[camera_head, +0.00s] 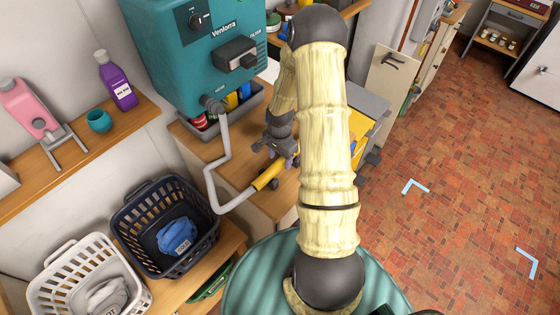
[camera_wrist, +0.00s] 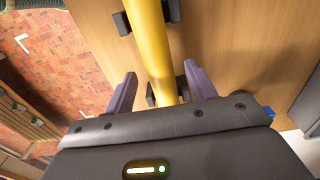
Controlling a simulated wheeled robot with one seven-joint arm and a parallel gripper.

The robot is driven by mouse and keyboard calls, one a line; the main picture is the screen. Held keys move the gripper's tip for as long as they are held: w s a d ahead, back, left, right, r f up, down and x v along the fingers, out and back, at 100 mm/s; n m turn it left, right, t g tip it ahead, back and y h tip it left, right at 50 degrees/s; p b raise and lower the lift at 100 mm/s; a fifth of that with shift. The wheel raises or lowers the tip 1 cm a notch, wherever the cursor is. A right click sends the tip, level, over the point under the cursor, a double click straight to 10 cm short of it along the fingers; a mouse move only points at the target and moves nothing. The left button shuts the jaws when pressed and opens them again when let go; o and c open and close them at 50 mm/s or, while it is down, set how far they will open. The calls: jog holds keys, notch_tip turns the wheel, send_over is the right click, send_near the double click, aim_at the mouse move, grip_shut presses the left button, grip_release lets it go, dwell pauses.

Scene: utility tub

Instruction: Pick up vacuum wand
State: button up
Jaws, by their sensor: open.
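The vacuum wand (camera_head: 268,176) is a yellow tube on the wooden bench, joined to a grey hose (camera_head: 222,175) from a teal vacuum unit (camera_head: 185,50). In the wrist view the wand (camera_wrist: 150,45) runs lengthwise between pairs of small black brackets. My gripper (camera_head: 290,158) is over the wand in the head view, partly hidden by my arm. In the wrist view my gripper (camera_wrist: 162,88) is open, with one purple-grey finger on each side of the tube and visible gaps to it. Whether the fingertips reach below the tube's top is unclear.
A grey tray (camera_head: 205,137) with containers sits under the vacuum unit. A dark basket (camera_head: 125,225) with blue cloth and a white basket (camera_head: 50,285) stand at lower left. A wall shelf (camera_head: 60,175) holds bottles. The brick-tiled floor (camera_head: 450,190) at right is clear.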

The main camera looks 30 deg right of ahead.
jog(key=shift+f, duration=0.9)
jog(key=shift+c, duration=0.5)
jog(key=c, duration=1)
